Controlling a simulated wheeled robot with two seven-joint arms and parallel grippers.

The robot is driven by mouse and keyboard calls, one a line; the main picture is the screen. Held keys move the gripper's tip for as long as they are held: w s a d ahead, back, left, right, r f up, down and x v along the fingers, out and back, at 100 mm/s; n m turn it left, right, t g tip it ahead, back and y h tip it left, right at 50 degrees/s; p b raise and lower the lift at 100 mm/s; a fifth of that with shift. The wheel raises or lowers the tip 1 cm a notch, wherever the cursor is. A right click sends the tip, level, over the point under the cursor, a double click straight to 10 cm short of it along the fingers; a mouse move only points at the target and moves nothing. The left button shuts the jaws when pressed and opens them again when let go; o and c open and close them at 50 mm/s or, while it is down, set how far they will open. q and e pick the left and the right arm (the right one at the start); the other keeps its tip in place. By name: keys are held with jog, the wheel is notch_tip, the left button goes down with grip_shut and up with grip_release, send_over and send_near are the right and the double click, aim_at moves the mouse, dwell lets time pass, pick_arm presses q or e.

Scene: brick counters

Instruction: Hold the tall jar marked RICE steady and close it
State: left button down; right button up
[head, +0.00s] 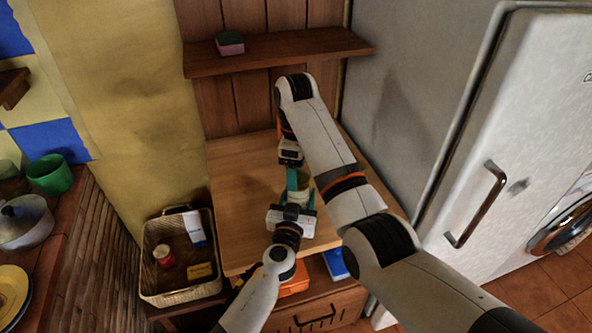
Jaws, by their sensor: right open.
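A pale, cream-coloured jar (302,187) stands on the wooden counter (237,190), partly hidden by my grippers. No RICE marking is readable, and I cannot make out a lid. My left gripper (297,196) reaches in from the near side at the jar; its teal fingers are around the jar's near part, but whether they press on it is not clear. My right arm arches over from the right. Its gripper (291,172) points down just behind and left of the jar, open, with its fingertips partly hidden.
A wicker basket (150,262) at the left holds a red-topped jar (163,255) and packets. A shelf (290,53) with a sponge (229,42) hangs above the counter's back. A fridge (505,130) stands close on the right. The counter's left part is clear.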

notch_tip(320, 180, up, 4)
jog(key=shift+f, duration=0.2)
jog(key=shift+c, duration=0.5)
jog(key=n, duration=0.3)
jog(key=r+n, duration=0.1)
jog(key=n, duration=0.1)
jog(key=shift+w+r+n, duration=0.1)
jog(key=shift+w+n, duration=0.1)
jog(key=shift+n, duration=0.2)
jog(key=n, duration=0.5)
jog(key=r+n, duration=0.1)
jog(key=n, duration=0.1)
jog(key=shift+w, duration=0.1)
jog(key=n, duration=0.5)
jog(key=shift+r, duration=0.25)
jog(key=n, duration=0.5)
jog(key=shift+r, duration=0.2)
jog(key=n, duration=0.4)
jog(key=shift+s+d+n, duration=0.15)
jog(key=shift+s+n, duration=0.05)
jog(key=shift+n, duration=0.2)
jog(key=n, duration=0.5)
jog(key=shift+s+d, duration=0.15)
jog(key=shift+s, duration=0.05)
